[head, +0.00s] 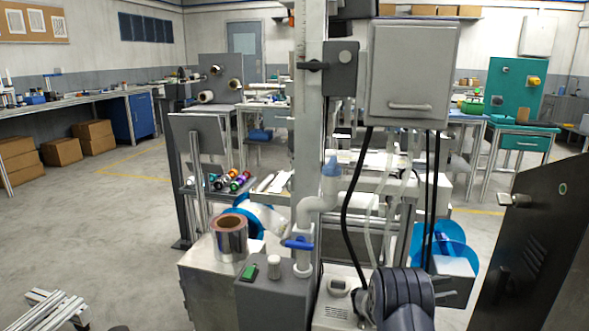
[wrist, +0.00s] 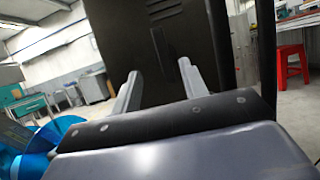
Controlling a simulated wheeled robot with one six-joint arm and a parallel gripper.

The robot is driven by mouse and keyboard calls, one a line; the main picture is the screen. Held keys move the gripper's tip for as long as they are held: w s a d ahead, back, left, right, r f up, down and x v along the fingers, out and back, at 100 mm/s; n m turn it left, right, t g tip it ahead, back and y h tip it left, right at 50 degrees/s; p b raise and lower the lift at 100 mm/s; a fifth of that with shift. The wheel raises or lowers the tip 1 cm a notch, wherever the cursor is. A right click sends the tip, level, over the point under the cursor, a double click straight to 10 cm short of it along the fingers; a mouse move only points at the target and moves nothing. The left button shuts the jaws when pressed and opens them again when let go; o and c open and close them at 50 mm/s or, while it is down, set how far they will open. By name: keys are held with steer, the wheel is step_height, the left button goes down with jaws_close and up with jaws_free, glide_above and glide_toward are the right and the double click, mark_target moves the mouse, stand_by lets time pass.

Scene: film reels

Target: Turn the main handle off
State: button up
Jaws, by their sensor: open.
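Several handles show in the head view, and I cannot tell for sure which is the main one. A black lever handle (head: 313,66) lies level on a grey switch box (head: 341,68) on the upright post. A blue valve handle (head: 299,244) lies roughly level on a white pipe (head: 305,215). A metal handle (head: 514,200) sticks out from the dark cabinet (head: 535,245) at right. In the wrist view, my gripper (wrist: 158,69) is open and empty, its two fingers apart before a dark vented panel (wrist: 170,35). No handle shows there.
A grey cabinet (head: 412,75) hangs beside the post with black cables (head: 350,220) below it. A silver foil roll (head: 229,238) stands at lower left. Metal bars (head: 45,310) lie on the floor. Open floor (head: 100,225) spreads at left. A red stool (wrist: 291,62) shows in the wrist view.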

mark_target(494, 289)
steer(key=d, duration=0.2)
steer(key=s+d+b, duration=0.1)
steer(key=d, duration=0.4)
steer(key=shift+s, duration=0.4)
steer(key=b+x, duration=0.1)
steer(key=x, duration=0.4)
steer(key=shift+r+n+t+p, duration=0.3)
steer(key=shift+n+t+p, duration=0.15)
steer(key=shift+n, duration=0.45)
steer(key=n+t+p, duration=0.1)
steer(key=n+t, duration=0.1)
steer(key=n, duration=0.1)
steer(key=shift+a+n+p, duration=0.1)
steer(key=shift+n+p, duration=0.2)
steer(key=shift+p, duration=0.1)
steer(key=n+t+p, duration=0.2)
steer(key=n, duration=0.2)
steer(key=shift+s, duration=0.1)
steer(key=shift+f+n+t+p, duration=0.2)
steer(key=shift+n+t+p, duration=0.2)
steer(key=shift+n, duration=0.6)
steer(key=shift+f, duration=0.1)
